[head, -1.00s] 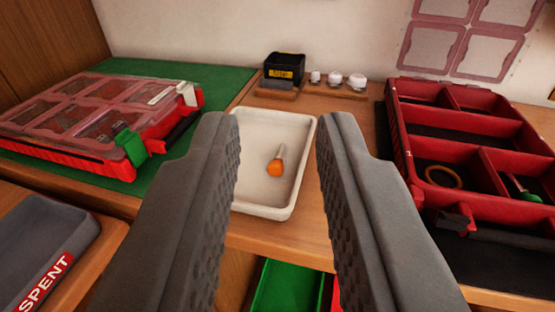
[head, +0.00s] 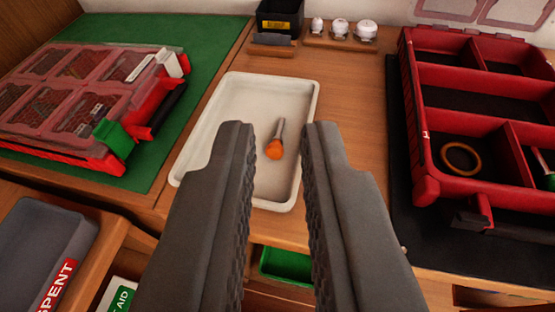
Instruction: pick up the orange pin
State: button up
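The orange pin (head: 275,146) lies in a shallow white tray (head: 221,99) on the wooden table. Its round orange head points toward me and its grey shank points away, leaning slightly right. My gripper (head: 278,128) is open and empty. In the picture its two dark grey fingers stand on either side of the pin's head, over the near part of the tray. I cannot tell how high the fingertips are above the pin. The fingers hide parts of the tray's near edge.
A closed red case (head: 90,100) lies on a green mat at left. An open red compartment box (head: 415,160) holding a ring (head: 461,158) stands at right. A black bin (head: 281,17) and white knobs (head: 340,28) are behind. A grey SPENT bin (head: 45,245) is front left.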

jog(key=w+d+f+m+g+y, duration=0.25)
jog(key=w+g, duration=0.95)
jog(key=w, duration=0.7)
jog(key=g, duration=0.2)
send_over(281, 128)
jog(key=d, duration=0.2)
jog(key=shift+n, duration=0.35)
jog(key=x, duration=0.4)
jog(key=d+x, duration=0.1)
jog(key=x, duration=0.3)
jog(key=s+d+x, duration=0.1)
jog(key=x, duration=0.3)
jog(key=shift+s+f, duration=0.1)
jog(key=shift+f, duration=0.35)
jog(key=shift+w+x, duration=0.1)
jog(key=shift+x, duration=1.25)
jog(key=shift+w+x, duration=0.15)
jog(key=shift+x, duration=1.2)
grip_shut()
